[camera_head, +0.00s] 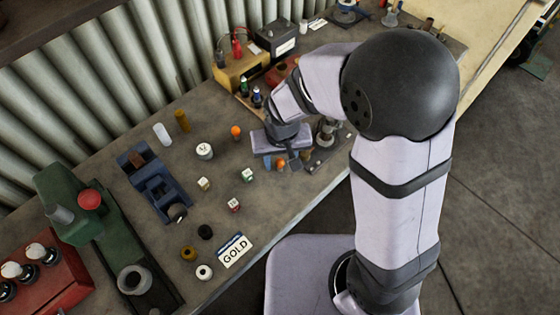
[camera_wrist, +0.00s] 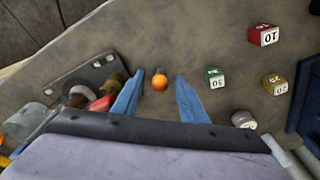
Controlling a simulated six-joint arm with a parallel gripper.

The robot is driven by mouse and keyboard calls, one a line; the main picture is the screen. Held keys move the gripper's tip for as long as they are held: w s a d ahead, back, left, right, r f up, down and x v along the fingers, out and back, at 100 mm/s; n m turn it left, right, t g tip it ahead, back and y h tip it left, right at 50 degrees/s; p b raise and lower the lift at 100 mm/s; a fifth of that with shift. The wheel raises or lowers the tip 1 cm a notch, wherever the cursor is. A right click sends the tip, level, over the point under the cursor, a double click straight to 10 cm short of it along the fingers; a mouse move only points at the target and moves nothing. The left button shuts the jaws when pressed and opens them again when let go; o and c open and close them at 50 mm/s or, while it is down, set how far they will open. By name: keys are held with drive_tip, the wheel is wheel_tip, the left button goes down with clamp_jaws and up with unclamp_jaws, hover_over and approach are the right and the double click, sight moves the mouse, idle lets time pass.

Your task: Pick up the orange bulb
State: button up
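My gripper (camera_head: 281,158) hangs over the bench at the front edge, pointing down. In the wrist view its two blue fingers (camera_wrist: 158,90) are spread apart with nothing gripped. A small orange bulb (camera_wrist: 160,82) with a darker end lies in the gap between the fingertips, apparently below them and not touching. It also shows in the head view as a small orange spot (camera_head: 281,163) beside the fingers, partly hidden. A second orange round thing (camera_head: 236,131) sits left of my gripper in the head view; I cannot tell whether it is also a bulb.
Numbered cubes, green (camera_wrist: 214,77), red (camera_wrist: 262,35) and yellow (camera_wrist: 275,84), stand nearby. A metal plate (camera_wrist: 70,95) with several parts lies close to one finger.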

sight(280, 160)
drive_tip(key=shift+f, duration=0.1)
drive_tip(key=c, duration=0.8)
drive_tip(key=shift+c, duration=0.2)
wheel_tip(280, 160, up, 10)
drive_tip(key=shift+r+b, duration=0.1)
drive_tip(key=shift+b, duration=0.7)
